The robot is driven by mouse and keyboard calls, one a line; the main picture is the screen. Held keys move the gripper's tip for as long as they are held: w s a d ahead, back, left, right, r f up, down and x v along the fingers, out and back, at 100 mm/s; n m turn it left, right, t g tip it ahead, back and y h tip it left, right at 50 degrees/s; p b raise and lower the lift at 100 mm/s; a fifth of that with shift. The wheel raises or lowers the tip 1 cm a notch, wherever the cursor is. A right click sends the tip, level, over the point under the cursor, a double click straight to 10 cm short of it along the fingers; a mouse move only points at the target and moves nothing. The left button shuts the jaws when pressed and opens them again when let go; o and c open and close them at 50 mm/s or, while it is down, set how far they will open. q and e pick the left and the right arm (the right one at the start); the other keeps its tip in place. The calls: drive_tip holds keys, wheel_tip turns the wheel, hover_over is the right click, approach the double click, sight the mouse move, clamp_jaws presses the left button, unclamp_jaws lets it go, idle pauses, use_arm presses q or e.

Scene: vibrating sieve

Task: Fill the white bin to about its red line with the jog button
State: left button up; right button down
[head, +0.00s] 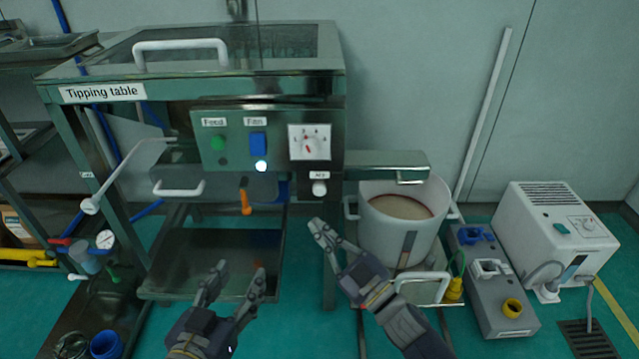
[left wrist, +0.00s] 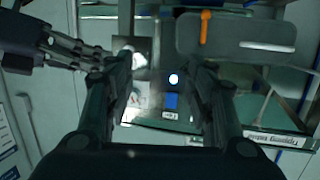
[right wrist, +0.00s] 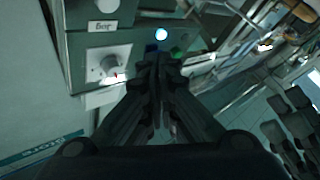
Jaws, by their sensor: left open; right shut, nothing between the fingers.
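The white bin (head: 385,248) stands on the floor stand under the outlet chute, right of the machine. Pale tan material lies inside it, with a dark red line along the inner wall near the material's surface. The white jog button (head: 319,188) is at the panel's lower right, under its small label; part of it shows at the top of the right wrist view (right wrist: 107,5). My right gripper (head: 320,226) is shut and empty, below the jog button and apart from it in the head view. My left gripper (head: 238,277) is open and empty, in front of the lower tray.
The panel has a green feed button (head: 218,142), a blue switch (head: 258,143), a lit white lamp (head: 261,166) and a dial (head: 309,143). An orange handle (head: 246,202) hangs below. Grey and white boxes (head: 556,235) stand at the right.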

sight(319, 191)
use_arm(q)
drive_tip(key=shift+s+a+f+g+y, duration=0.15)
drive_tip(key=shift+s+f+g, duration=0.1)
drive_tip(key=shift+f, duration=0.15)
drive_tip(key=shift+s+f+g+y, duration=0.15)
drive_tip(key=shift+f+g, duration=0.1)
drive_tip(key=shift+f, duration=0.15)
use_arm(e)
drive_tip(key=shift+s, duration=0.1)
use_arm(q)
drive_tip(key=shift+w+r, duration=0.1)
wheel_tip(319, 191, up, 17)
drive_tip(key=s+d+t+h+b, duration=0.1)
drive_tip(key=s+t+h+b, duration=0.1)
drive_tip(key=t, duration=0.8)
drive_tip(key=shift+d+h+b, duration=0.4)
drive_tip(key=shift+h+b, duration=0.4)
drive_tip(key=shift+b, duration=0.05)
use_arm(e)
drive_tip(key=w, duration=0.8)
drive_tip(key=shift+w, duration=0.4)
use_arm(q)
drive_tip(key=shift+f, duration=0.2)
use_arm(e)
drive_tip(key=shift+w, duration=0.1)
use_arm(q)
drive_tip(key=shift+s+r, duration=0.1)
use_arm(e)
drive_tip(key=shift+w, duration=0.35)
